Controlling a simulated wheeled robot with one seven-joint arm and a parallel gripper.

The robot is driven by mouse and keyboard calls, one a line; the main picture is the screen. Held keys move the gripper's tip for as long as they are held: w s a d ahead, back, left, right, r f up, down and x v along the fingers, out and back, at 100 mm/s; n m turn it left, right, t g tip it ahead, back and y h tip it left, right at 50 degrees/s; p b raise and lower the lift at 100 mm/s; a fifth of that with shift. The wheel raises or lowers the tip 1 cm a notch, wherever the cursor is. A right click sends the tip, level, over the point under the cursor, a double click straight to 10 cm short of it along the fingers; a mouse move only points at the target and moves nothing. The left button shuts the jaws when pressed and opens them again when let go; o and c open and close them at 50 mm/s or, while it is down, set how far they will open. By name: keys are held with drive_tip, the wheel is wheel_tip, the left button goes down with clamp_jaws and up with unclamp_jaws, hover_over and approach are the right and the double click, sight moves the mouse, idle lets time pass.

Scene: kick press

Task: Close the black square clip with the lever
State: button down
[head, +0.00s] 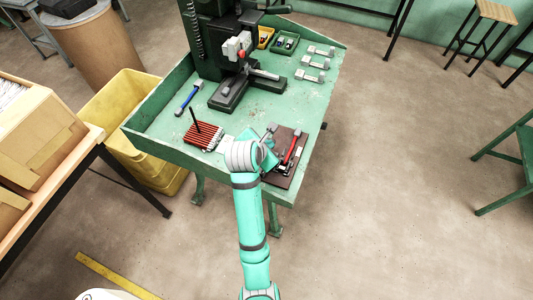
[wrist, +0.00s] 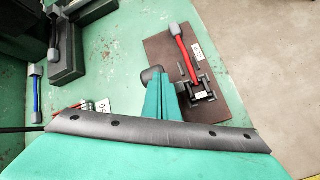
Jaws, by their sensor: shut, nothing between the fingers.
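The black square clip (wrist: 203,90) is on a brown board (wrist: 222,106) at the near right corner of the green bench. Its red lever (wrist: 186,54) has a grey grip end (wrist: 175,29) and points away from the clip, toward the board's far end in the wrist view. In the head view the red lever (head: 294,147) and brown board (head: 280,180) are partly behind my arm. My gripper (wrist: 154,76) is shut and empty, with its grey tip just left of the board and lever. I see no contact with the lever. The clip's jaw is too small to make out.
A dark green press (head: 230,85) stands at the back of the bench. Small grey clamps (head: 313,62) lie back right. Bare bench top lies between the press and the board.

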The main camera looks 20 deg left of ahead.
drive_tip(key=shift+w+f, duration=0.35)
drive_tip(key=shift+f, duration=0.25)
drive_tip(key=shift+w+f, duration=0.3)
drive_tip(key=shift+f, duration=0.15)
